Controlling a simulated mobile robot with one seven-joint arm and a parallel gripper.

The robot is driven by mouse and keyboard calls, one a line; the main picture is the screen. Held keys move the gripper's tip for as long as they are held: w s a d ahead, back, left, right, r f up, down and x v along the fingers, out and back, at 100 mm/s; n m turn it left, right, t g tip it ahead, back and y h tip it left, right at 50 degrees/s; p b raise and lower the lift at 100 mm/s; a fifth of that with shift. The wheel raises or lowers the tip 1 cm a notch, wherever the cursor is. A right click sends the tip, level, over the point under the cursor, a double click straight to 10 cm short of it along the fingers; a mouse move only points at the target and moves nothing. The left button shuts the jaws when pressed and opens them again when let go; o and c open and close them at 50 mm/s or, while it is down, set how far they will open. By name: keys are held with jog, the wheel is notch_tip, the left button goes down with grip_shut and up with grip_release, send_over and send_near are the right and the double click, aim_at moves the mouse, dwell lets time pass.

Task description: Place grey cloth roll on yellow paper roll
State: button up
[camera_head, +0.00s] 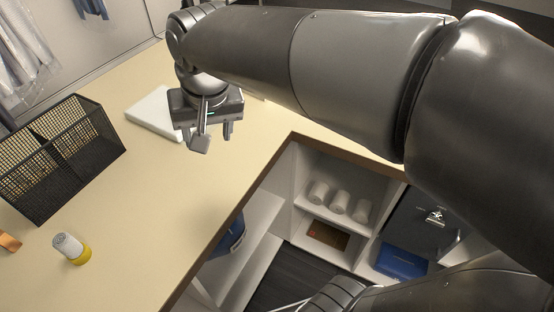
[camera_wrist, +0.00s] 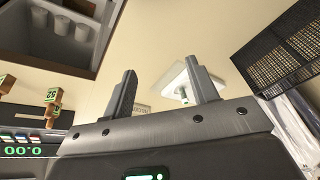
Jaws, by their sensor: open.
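The grey cloth roll (camera_head: 65,243) is at the lower left of the counter in the head view. My gripper (camera_head: 213,138) is open and empty above the counter, well up and to the right of the two rolls. In the wrist view its two fingers (camera_wrist: 163,78) are spread apart with nothing between them. Neither roll can be made out in the wrist view.
A black mesh basket (camera_head: 62,160) stands left on the counter (camera_head: 150,215). A flat white object (camera_head: 152,113) lies near my gripper. A copper-coloured item (camera_head: 9,242) is at the left edge. White rolls (camera_head: 340,201) sit on a lower shelf. The counter's middle is clear.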

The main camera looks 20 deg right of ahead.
jog(key=s+d+f+t, duration=0.1)
jog(key=s+d+f, duration=0.1)
jog(key=s+d, duration=0.2)
jog(key=s+d+f+t+h, duration=0.1)
jog(key=s+d, duration=0.4)
jog(key=d, duration=0.5)
jog(key=shift+f, duration=0.85)
jog(key=shift+s+d, duration=0.1)
